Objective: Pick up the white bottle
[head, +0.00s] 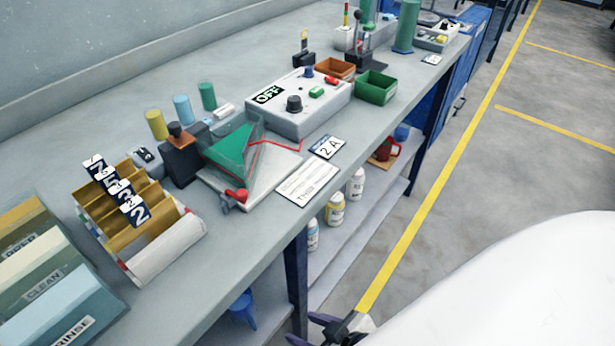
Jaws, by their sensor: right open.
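Several small white bottles stand on the lower shelf under the bench, partly in its shadow. The plainest white bottle (356,184) is the farthest along the row. A bottle with a yellow label (335,210) stands nearer, and a bottle with a blue label (312,236) is nearest, partly hidden by the bench edge. My right gripper (331,324) shows at the bottom edge, open, with dark fingers and nothing seen between them. It is nearer the camera than the bottles and apart from them. My left gripper is not in view.
The bench top (90,150) overhangs the shelf (362,222). A dark bench leg (296,270) stands left of the bottles. A red item (384,149) sits beyond them, and a blue stool (243,305) is below. The floor (480,170) right of the bench is clear.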

